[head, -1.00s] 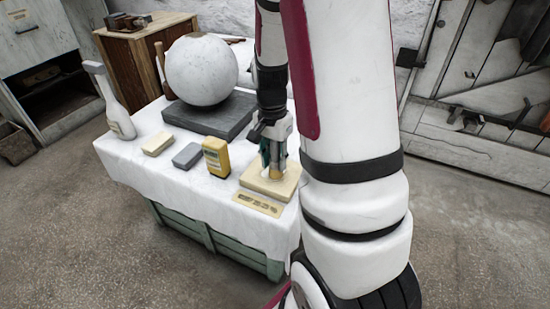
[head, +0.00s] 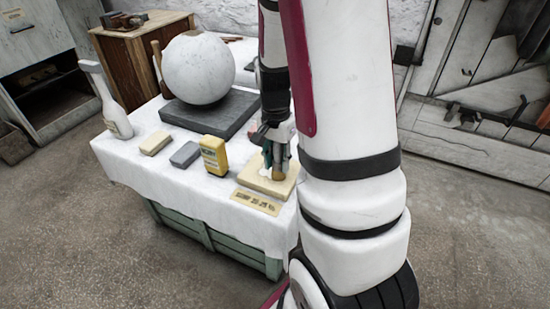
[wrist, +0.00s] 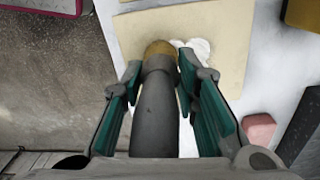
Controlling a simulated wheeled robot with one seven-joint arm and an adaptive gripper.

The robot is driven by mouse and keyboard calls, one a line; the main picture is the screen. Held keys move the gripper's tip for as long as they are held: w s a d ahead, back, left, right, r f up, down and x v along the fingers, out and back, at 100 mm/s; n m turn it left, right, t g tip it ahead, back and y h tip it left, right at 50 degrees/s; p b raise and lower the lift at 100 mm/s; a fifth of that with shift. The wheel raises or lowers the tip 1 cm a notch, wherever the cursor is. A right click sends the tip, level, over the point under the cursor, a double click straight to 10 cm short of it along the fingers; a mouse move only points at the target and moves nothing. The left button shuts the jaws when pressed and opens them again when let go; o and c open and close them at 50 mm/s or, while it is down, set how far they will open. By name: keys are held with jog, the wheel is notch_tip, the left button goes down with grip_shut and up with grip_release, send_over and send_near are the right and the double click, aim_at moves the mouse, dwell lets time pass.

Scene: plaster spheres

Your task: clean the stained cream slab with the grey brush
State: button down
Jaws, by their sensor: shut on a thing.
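The cream slab (head: 254,184) lies flat at the near right corner of the white-covered table. It also fills the upper middle of the wrist view (wrist: 225,22). A whitish patch (wrist: 200,48) shows on it beside the brush tip; I cannot tell whether it is stain or foam. My gripper (head: 274,152) is over the slab, shut on the grey brush (wrist: 156,115). The brush points down, its tan bristle end (head: 278,175) at the slab and seemingly touching it. My arm hides the slab's far right side.
A yellow container (head: 214,156), a grey block (head: 185,155) and a cream block (head: 155,144) stand left of the slab. A label card (head: 255,202) lies in front of it. Behind, a white sphere (head: 199,68) rests on a dark plinth (head: 212,115).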

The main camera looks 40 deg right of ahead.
jog(key=shift+w, duration=0.15)
jog(key=shift+w+a+p, duration=0.25)
jog(key=shift+w, duration=0.4)
jog(key=shift+w+a+p, duration=0.2)
jog(key=shift+w+a, duration=0.05)
jog(key=shift+w, duration=0.35)
jog(key=shift+s+d, duration=0.3)
jog(key=shift+s, duration=0.4)
jog(key=shift+s+d, duration=0.25)
jog(key=shift+s, duration=0.45)
jog(key=shift+w, duration=0.1)
jog(key=shift+w+a+p, duration=0.3)
jog(key=shift+w, duration=0.4)
jog(key=shift+w+a+p, duration=0.25)
jog(key=shift+w, duration=0.4)
jog(key=shift+s+r, duration=0.1)
